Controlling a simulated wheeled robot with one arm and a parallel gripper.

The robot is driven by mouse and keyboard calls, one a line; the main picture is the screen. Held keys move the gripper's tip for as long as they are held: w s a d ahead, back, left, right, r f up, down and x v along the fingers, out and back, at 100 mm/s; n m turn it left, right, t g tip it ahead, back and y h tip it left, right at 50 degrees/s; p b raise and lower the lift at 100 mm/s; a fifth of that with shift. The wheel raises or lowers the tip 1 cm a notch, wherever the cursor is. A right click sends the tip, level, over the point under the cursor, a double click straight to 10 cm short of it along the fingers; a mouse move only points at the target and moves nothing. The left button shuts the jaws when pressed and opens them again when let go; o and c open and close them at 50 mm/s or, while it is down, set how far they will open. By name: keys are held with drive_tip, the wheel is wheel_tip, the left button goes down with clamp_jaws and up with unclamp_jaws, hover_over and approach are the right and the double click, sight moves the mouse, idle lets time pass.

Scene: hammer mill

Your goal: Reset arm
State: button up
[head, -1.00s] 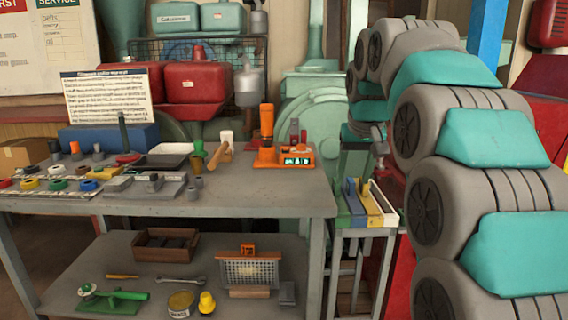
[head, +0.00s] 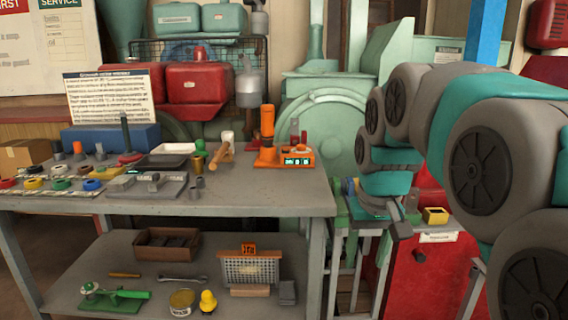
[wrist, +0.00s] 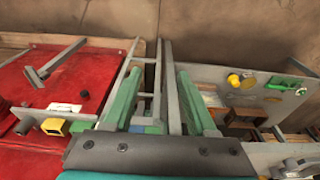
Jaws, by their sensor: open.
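My gripper (head: 384,212) is at the end of my grey and teal arm, on the right in the head view. It points down beside the right end of the workbench (head: 250,205), around the small side stand (head: 338,260). In the wrist view my gripper (wrist: 157,82) shows two green-padded fingers set wide apart with nothing held between them. The stand's coloured blocks are mostly hidden behind my gripper in the head view. Whether the fingers touch the stand cannot be told.
A red cabinet (head: 430,275) with a yellow-framed box (head: 436,216) stands to the right, close to my arm. The bench carries an orange device (head: 297,157), a black tray (head: 163,161) and several coloured rings. A lower shelf (head: 215,295) holds tools. The green mill housing (head: 330,110) is behind.

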drive_tip(key=s+f+g, duration=0.1)
drive_tip(key=s+f, duration=0.7)
drive_tip(key=s, duration=0.5)
drive_tip(key=s+f+g, duration=0.2)
drive_tip(key=s+f, duration=0.5)
drive_tip(key=s, duration=0.6)
drive_tip(key=shift+f+g, duration=0.3)
drive_tip(key=shift+f, duration=0.1)
